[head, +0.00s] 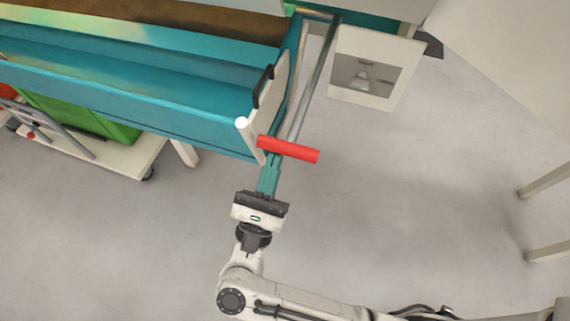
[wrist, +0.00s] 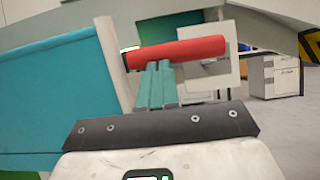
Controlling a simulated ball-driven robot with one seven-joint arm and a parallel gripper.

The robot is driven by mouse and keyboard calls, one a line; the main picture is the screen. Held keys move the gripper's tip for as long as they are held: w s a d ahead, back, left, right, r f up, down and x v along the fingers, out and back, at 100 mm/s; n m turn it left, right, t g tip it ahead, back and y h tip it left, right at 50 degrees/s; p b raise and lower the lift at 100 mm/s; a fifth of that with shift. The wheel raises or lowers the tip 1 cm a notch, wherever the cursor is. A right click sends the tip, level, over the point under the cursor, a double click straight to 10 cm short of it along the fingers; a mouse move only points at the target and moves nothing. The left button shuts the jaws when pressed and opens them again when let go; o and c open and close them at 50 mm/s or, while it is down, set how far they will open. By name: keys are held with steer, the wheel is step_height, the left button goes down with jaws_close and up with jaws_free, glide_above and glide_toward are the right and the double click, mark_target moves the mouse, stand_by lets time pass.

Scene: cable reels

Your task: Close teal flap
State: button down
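A long teal panel (head: 130,95), which looks like the flap, runs across the upper left of the head view. A white end plate (head: 268,105) with a black handle stands at its right end. In the wrist view the teal panel (wrist: 50,95) fills the left side. My gripper (head: 272,165) is just off the near right corner of the panel, with its teal fingers side by side and nothing visible between them. In the wrist view my gripper (wrist: 160,66) points at a red bar (wrist: 175,52), and the fingertips overlap its lower edge. I cannot tell whether they touch.
The red bar (head: 288,149) sits at the near end of a metal tube frame (head: 315,80). A white box (head: 365,70) stands right of the frame. A low white cart with a green crate (head: 75,115) is at the left. Grey floor (head: 430,160) is clear at the right.

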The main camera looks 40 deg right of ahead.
step_height(320, 180, up, 16)
steer(key=g+y+p, duration=0.1)
steer(key=y+p, duration=0.1)
steer(key=p, duration=0.7)
steer(key=shift+w+d+f+g+p, duration=0.15)
steer(key=shift+d+f+g+p, duration=0.05)
steer(key=shift+d+g+p, duration=0.1)
steer(key=shift+r, duration=0.15)
